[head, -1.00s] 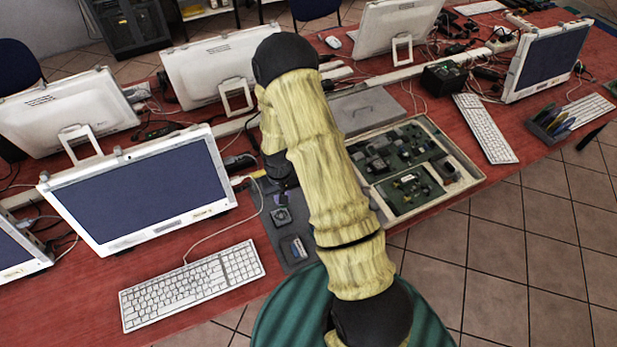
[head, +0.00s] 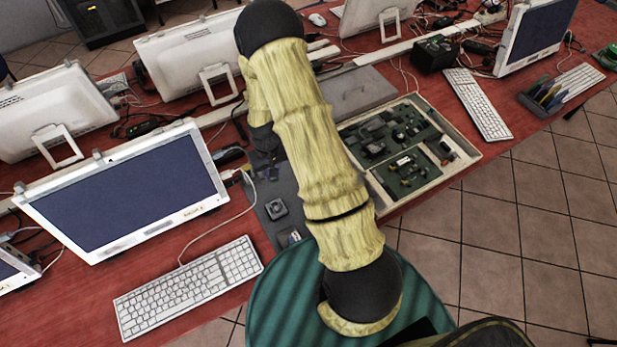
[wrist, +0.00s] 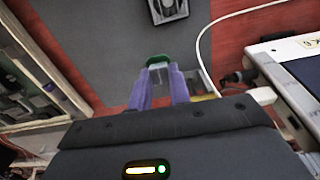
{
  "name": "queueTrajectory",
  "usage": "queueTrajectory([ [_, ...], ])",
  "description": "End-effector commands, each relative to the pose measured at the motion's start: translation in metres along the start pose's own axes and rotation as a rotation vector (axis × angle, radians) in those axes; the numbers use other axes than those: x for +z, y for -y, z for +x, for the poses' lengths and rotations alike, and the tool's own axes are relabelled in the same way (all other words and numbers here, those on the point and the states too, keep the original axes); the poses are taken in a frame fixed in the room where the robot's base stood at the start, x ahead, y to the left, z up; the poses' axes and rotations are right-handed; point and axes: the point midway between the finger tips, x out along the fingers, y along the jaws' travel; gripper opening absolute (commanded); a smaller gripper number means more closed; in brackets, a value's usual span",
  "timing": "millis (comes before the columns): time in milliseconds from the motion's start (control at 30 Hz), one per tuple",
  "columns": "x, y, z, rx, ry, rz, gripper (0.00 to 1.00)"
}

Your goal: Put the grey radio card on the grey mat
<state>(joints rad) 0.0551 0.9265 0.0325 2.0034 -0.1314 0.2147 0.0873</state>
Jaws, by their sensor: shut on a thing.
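My gripper (wrist: 160,78), with purple fingers, is shut on a small card with a green edge and a pale grey face, the grey radio card (wrist: 158,62). The card is over the grey mat (wrist: 90,35) in the wrist view; I cannot tell whether it touches the mat. In the head view the mat (head: 262,213) lies left of my arm, which hides part of it. The gripper is mostly hidden there behind my forearm, and the card cannot be made out.
A square dark fan-like part (head: 277,208) lies on the mat and shows in the wrist view (wrist: 168,9). A tray of green boards (head: 463,160) is to the right. A white cable (wrist: 206,38) runs beside the mat, near a monitor (head: 125,190) and keyboard (head: 190,286).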

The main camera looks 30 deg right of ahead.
Motion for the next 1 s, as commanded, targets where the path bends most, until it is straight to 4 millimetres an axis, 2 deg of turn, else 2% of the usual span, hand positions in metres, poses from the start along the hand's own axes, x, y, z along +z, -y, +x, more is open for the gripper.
queueTrajectory([
  [67,-0.004,-0.017,0.006,0.002,-0.005,0.004,0.0],
  [300,-0.006,-0.081,-0.002,0.004,-0.007,-0.008,0.0],
  [500,0.002,-0.116,-0.014,0.0,-0.004,-0.024,0.0],
  [767,0.004,-0.122,-0.021,-0.002,-0.001,-0.028,0.0],
  [1000,0.005,-0.122,-0.013,-0.003,0.002,-0.029,0.0],
])
